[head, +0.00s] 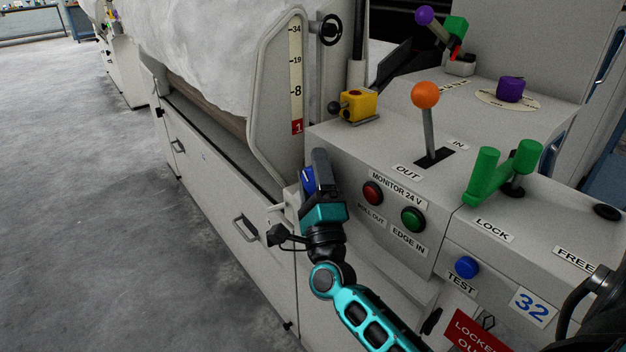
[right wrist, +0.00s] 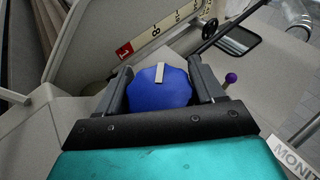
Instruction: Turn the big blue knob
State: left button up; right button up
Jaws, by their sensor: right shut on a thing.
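The big blue knob (right wrist: 160,88) shows between my right gripper's fingers in the right wrist view. It has a rounded, lobed edge and a pale marker bar on its face, pointing roughly up in that view. In the head view a small part of the knob (head: 308,181) shows beside my right gripper (head: 315,172), at the left end of the control panel. The fingers of my right gripper (right wrist: 160,86) are shut on the knob from both sides. The rest of the knob is hidden in the head view by the gripper. My left gripper is not in view.
Right of the gripper are a red button (head: 373,193), a green button (head: 413,220) and an orange-topped lever (head: 425,96). A yellow box (head: 358,105) sits above. Green handles (head: 503,172) and a blue TEST button (head: 467,267) are farther right. The floor at left is clear.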

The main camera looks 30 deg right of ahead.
dwell(0.5)
jog(key=o, duration=1)
jog(key=shift+c, duration=0.2)
jog(key=v, duration=1.3)
jog(key=shift+w, duration=0.1)
